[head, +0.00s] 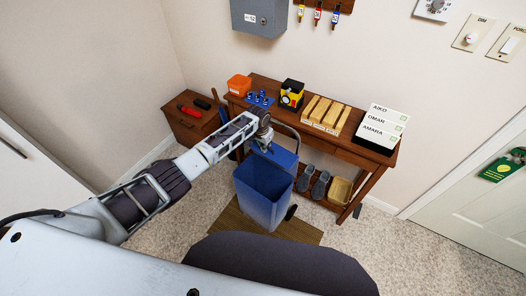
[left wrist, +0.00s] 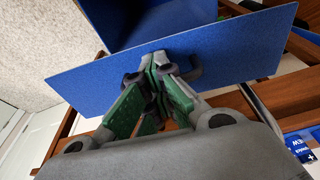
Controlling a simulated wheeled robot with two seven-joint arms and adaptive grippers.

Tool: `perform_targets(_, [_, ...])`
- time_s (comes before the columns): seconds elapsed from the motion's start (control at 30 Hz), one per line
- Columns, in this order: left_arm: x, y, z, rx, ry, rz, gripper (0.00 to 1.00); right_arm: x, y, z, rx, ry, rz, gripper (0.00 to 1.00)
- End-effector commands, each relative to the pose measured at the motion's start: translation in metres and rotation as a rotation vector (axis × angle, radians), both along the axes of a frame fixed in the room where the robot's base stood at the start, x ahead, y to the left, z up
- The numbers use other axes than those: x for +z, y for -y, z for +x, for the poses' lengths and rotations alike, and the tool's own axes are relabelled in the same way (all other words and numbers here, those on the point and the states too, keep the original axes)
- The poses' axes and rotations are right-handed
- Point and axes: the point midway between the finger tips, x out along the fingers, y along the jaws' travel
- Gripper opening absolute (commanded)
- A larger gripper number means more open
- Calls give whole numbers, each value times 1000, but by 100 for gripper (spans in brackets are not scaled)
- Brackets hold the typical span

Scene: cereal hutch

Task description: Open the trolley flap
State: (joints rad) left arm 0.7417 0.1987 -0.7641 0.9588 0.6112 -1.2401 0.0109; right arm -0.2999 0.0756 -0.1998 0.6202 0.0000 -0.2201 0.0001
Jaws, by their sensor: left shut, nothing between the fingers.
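The blue trolley (head: 264,208) stands on a brown mat, and its open top shows a dark, empty-looking inside. Its blue flap (head: 284,159) is tilted up at the back edge, clear of the opening. The flap also shows as a broad blue panel in the left wrist view (left wrist: 95,83). My left gripper (head: 268,148) is at the flap's upper edge. In the left wrist view its green-padded fingers (left wrist: 158,75) are together with nothing between them, close to a dark handle (left wrist: 190,72) on the flap. I cannot tell whether they touch it. My right gripper is out of view.
A wooden table (head: 345,149) with boxes and files stands behind the trolley. Grey slippers (head: 312,182) and a basket (head: 338,191) sit on its lower shelf. A wooden cabinet (head: 188,127) is at the left. Carpet is free on both sides of the mat (head: 232,217).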

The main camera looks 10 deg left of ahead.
Motion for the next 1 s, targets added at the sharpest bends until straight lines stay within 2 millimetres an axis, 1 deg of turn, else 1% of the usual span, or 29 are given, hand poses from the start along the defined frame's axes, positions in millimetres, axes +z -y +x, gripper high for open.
perform_targets(0.1, [3,4,7,0,2,-1,0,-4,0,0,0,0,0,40])
perform_targets(0.4, [7,9,19,0,1,0,0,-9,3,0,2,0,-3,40])
perform_targets(0.93, [9,10,22,0,0,1,0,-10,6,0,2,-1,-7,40])
perform_targets(1.0, [9,10,22,0,0,1,9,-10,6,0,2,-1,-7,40])
